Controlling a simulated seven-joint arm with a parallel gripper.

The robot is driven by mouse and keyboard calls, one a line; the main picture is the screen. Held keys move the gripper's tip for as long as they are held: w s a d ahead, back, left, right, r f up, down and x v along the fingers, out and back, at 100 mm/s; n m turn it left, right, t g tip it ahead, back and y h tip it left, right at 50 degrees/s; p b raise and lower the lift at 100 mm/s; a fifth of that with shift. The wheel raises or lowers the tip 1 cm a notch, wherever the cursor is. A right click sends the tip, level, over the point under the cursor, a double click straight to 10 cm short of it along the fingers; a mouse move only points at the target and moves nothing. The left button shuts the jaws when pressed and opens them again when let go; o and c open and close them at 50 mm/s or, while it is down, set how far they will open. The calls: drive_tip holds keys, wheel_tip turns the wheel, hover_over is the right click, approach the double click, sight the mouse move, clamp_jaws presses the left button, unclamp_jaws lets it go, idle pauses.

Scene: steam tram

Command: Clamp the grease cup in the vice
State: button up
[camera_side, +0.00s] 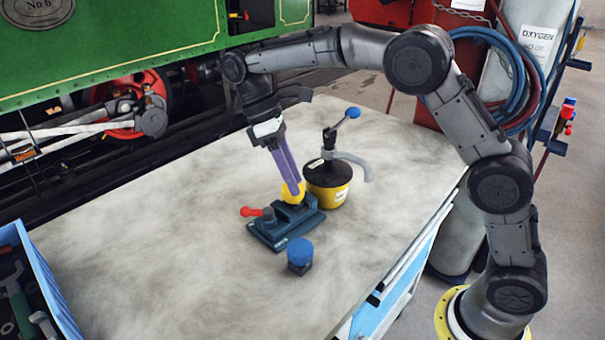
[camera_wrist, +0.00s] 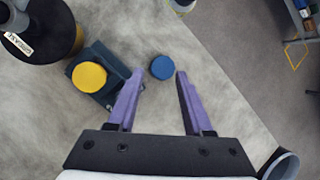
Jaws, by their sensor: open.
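The dark blue vice (camera_side: 270,232) with a red handle (camera_side: 252,211) stands on the table; it also shows in the wrist view (camera_wrist: 113,62). A yellow round piece (camera_side: 292,196), probably the grease cup, is at the vice's far end. Its flat top shows over the vice in the wrist view (camera_wrist: 89,77). I cannot tell whether the jaws grip it. My gripper (camera_side: 293,184) points down just above or beside it. In the wrist view the purple fingers (camera_wrist: 154,75) are apart, with nothing held and the yellow top left of them.
A small blue-capped dark container (camera_side: 300,256) stands in front of the vice. A yellow-and-black grease pot (camera_side: 328,190) with a lever stands close behind the vice. A blue crate of tools (camera_side: 42,285) is at left. The table (camera_side: 160,215) left of the vice is clear.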

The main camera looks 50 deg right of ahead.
drive_tip(key=shift+s+d+r, duration=0.1)
drive_tip(key=shift+s+r, duration=0.2)
drive_tip(key=shift+s, duration=0.3)
drive_tip(key=shift+s+d+r, duration=0.1)
drive_tip(key=shift+s+r, duration=0.15)
drive_tip(key=shift+s, duration=0.35)
drive_tip(key=shift+d, duration=0.1)
drive_tip(key=s+d+r+m+t+y, duration=0.15)
drive_tip(key=s+d+r+t, duration=0.35)
drive_tip(key=s+r, duration=0.7)
drive_tip(key=s+d+f+m+t, duration=0.2)
drive_tip(key=s+f+m+t, duration=0.3)
drive_tip(key=s+f, duration=0.4)
drive_tip(key=shift+s+f+m, duration=0.35)
drive_tip(key=shift+f+m, duration=0.2)
drive_tip(key=shift+m, duration=0.2)
